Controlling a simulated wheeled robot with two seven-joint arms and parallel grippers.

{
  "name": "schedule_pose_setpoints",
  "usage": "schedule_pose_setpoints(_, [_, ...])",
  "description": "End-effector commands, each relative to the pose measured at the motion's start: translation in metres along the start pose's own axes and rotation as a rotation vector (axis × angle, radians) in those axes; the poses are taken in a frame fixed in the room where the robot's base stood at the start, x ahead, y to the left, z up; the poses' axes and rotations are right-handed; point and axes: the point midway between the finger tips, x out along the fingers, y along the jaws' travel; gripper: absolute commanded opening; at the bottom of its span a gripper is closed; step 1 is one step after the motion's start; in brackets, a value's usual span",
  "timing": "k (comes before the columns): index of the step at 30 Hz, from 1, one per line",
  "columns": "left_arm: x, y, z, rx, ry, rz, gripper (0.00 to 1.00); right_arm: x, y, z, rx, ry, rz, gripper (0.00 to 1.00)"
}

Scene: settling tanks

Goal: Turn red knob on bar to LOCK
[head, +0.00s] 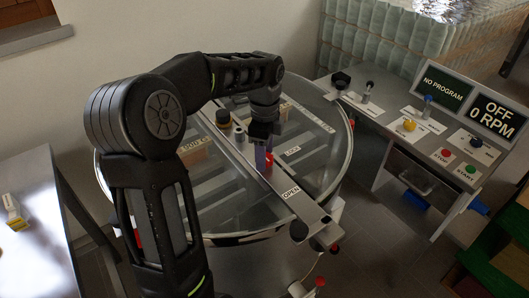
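A grey metal bar (313,211) crosses the round glass-topped tank (225,205). It bears a LOCK label (292,150) and an OPEN label (291,191). The red knob (269,160) shows only in part on the bar, left of the labels, right under my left gripper (263,148). My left gripper points down over it, with its fingers at or around the knob. I cannot tell whether they touch or grip it. The way the knob points is hidden. My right gripper is not in view.
A control desk at the right holds a yellow knob (409,125), a red button (446,153), a green button (470,169) and screens reading NO PROGRAM (443,86) and OFF 0 RPM (495,117). A black-capped jar (223,118) stands left of my gripper. A metal table (38,215) is at the left.

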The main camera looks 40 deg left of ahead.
Motion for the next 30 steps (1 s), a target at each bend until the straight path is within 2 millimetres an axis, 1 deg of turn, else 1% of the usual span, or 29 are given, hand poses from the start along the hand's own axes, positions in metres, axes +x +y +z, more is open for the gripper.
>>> schedule_pose_setpoints(1, [-0.0002,-0.0001,0.0,0.0,0.0,0.0,0.47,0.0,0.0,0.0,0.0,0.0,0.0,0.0])
schedule_pose_setpoints(2, [-0.0003,-0.0001,0.0,0.0,0.0,0.0,0.45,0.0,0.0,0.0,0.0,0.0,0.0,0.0])
schedule_pose_setpoints(18, [-0.0006,-0.0001,0.0,0.0,0.0,0.0,0.0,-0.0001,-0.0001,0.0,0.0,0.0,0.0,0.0])
schedule_pose_setpoints(25, [-0.0006,-0.0001,0.0,-0.01,0.0,0.0,0.0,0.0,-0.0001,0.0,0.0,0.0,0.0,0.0])
schedule_pose_setpoints(30, [-0.0007,-0.0001,-0.0002,-0.048,0.0,-0.001,0.0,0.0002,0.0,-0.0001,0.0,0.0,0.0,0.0])
